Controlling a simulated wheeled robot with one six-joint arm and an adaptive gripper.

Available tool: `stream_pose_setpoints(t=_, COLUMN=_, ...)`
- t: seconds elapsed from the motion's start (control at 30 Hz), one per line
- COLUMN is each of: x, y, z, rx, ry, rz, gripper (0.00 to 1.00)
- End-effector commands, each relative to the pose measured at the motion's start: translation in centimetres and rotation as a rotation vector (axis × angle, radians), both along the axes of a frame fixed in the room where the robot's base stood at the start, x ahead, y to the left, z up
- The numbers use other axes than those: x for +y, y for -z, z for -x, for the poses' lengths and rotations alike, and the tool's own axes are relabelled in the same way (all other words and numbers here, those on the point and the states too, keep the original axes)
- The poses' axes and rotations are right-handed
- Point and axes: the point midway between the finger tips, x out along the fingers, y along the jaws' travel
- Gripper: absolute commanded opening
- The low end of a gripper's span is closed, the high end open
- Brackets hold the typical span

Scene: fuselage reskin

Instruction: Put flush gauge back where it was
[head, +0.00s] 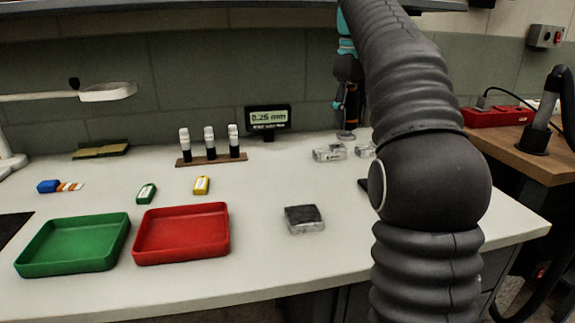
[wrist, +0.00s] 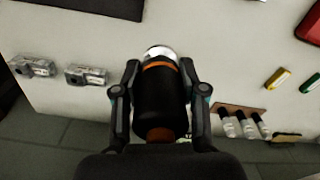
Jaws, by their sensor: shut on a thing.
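The flush gauge (wrist: 160,100) looks like a black cylinder with an orange band and a clear, shiny end. My gripper (wrist: 160,75) is shut on it, with one finger on each side of its body. In the head view the gauge (head: 350,107) hangs upright, clear end down, over the back of the bench near the wall. My gripper (head: 349,85) is above and around it there, partly hidden by my arm. I cannot tell whether the clear end touches the bench. A small display (head: 268,118) reading 0.25 mm stands to its left.
Two clear-grey blocks (head: 329,153) (head: 366,150) lie in front of the gauge. A dark-topped block (head: 304,219), red tray (head: 181,234), green tray (head: 73,245) and vial rack (head: 211,158) are on the bench (head: 255,275). My arm hides a dark item at right.

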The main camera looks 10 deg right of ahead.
Motion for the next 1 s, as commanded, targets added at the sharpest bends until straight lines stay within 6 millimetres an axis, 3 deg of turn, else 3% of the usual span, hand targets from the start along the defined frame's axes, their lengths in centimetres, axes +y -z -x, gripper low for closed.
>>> stream_pose_setpoints(t=0.17, x=1.9, y=1.2, z=-0.8, rx=0.001, ry=-0.005, rz=-0.001, gripper=0.07)
stream_pose_setpoints(t=0.6, x=9.3, y=6.2, z=-4.3, rx=0.000, ry=-0.004, rz=0.000, gripper=0.07)
stream_pose_setpoints(t=0.83, x=10.5, y=7.2, z=-4.9, rx=0.000, ry=-0.001, rz=0.000, gripper=0.07)
stream_pose_setpoints(t=1.0, x=10.5, y=9.6, z=-4.9, rx=0.001, ry=0.000, rz=0.000, gripper=0.07)
